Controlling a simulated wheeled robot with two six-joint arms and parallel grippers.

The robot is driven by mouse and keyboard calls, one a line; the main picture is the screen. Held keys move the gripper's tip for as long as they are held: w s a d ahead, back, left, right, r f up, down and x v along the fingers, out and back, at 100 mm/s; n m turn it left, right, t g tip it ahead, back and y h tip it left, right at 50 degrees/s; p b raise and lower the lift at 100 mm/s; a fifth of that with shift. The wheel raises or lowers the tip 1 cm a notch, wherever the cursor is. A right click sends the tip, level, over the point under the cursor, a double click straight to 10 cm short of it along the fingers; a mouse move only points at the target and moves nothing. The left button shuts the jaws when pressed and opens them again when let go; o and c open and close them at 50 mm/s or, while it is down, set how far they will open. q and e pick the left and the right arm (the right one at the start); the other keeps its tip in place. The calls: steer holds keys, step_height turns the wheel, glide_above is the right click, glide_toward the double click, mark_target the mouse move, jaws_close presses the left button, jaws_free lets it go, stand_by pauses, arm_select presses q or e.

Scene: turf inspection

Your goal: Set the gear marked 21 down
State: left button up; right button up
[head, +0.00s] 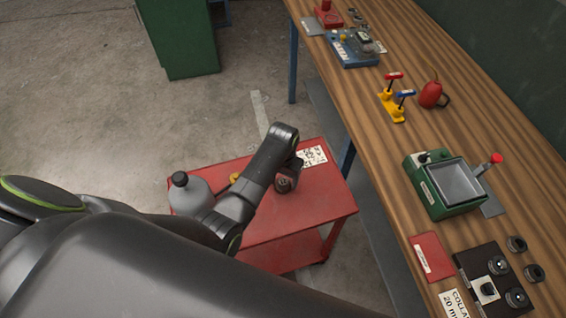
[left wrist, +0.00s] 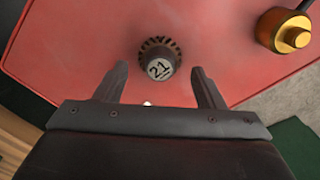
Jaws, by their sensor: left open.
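The gear marked 21 (left wrist: 160,62) is dark, with teeth around its base and a pale top face bearing the number. It stands upright on the red cart top (left wrist: 75,45) in the left wrist view. In the head view it shows as a small dark thing (head: 284,184) on the cart. My left gripper (head: 294,168) is over the cart, close beside the gear. In the left wrist view its two fingers (left wrist: 160,72) are spread wide, with the gear just beyond and between the tips. Neither finger appears to touch it. My right gripper is not in view.
A grey bottle (head: 189,195) with a black cap and a gold-and-black piece (left wrist: 284,30) share the cart. A patterned white card (head: 312,157) lies at its back. A wooden bench (head: 440,150) with several devices runs along the right.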

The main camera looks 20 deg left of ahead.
mark_target(283, 182)
arm_select(q)
step_height(283, 182, up, 9)
steer(key=shift+r+b, duration=0.15)
steer(key=shift+b, duration=0.15)
stand_by(0.5)
